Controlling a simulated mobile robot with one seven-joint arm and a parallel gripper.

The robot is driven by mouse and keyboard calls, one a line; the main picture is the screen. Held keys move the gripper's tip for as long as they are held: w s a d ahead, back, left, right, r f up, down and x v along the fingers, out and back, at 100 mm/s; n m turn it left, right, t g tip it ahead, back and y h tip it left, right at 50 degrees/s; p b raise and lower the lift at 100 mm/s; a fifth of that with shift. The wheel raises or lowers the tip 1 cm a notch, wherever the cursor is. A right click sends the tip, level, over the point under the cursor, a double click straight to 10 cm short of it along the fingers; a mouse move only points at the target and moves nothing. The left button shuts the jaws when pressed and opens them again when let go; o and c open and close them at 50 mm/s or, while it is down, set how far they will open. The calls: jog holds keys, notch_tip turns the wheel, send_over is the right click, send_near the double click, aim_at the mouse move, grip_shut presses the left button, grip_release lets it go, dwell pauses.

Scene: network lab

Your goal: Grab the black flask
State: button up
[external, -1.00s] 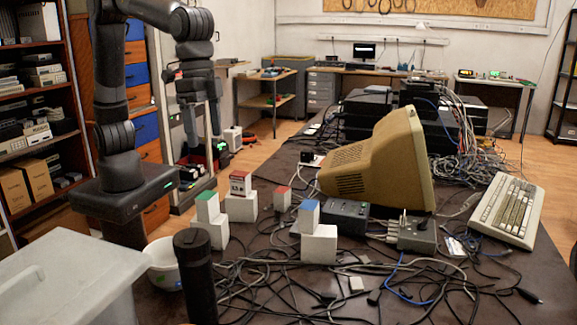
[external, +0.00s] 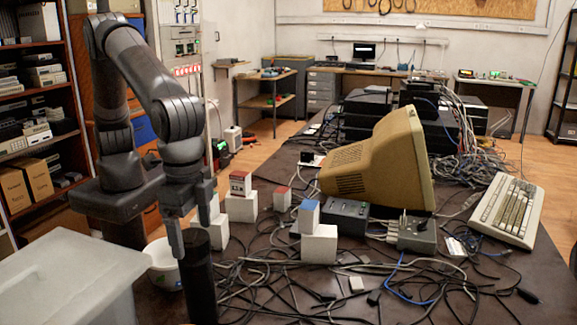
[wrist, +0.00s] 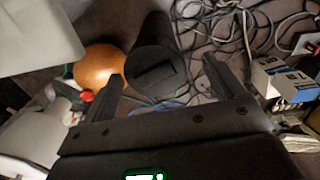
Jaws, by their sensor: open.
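The black flask (external: 199,285) stands upright at the front left of the dark table, between a translucent bin and the cables. My gripper (external: 190,228) points down just above and behind its top in the external view, with the fingers apart. In the wrist view the flask (wrist: 152,70) shows its round dark cap, lying between the two open fingers (wrist: 163,70). Nothing is held. I cannot tell whether either finger touches the flask.
White blocks (external: 319,244) stand to the right. Loose cables (external: 270,290) cover the table. An orange ball (wrist: 98,66) shows beside the flask in the wrist view.

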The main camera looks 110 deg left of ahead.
aim_at(198, 282)
jog(key=shift+d+f, duration=0.15)
jog(key=shift+f, duration=1.2)
jog(key=shift+d+f, duration=0.15)
jog(key=shift+f, duration=1.2)
jog(key=shift+c, duration=0.6)
jog(key=shift+r, duration=0.1)
grip_shut()
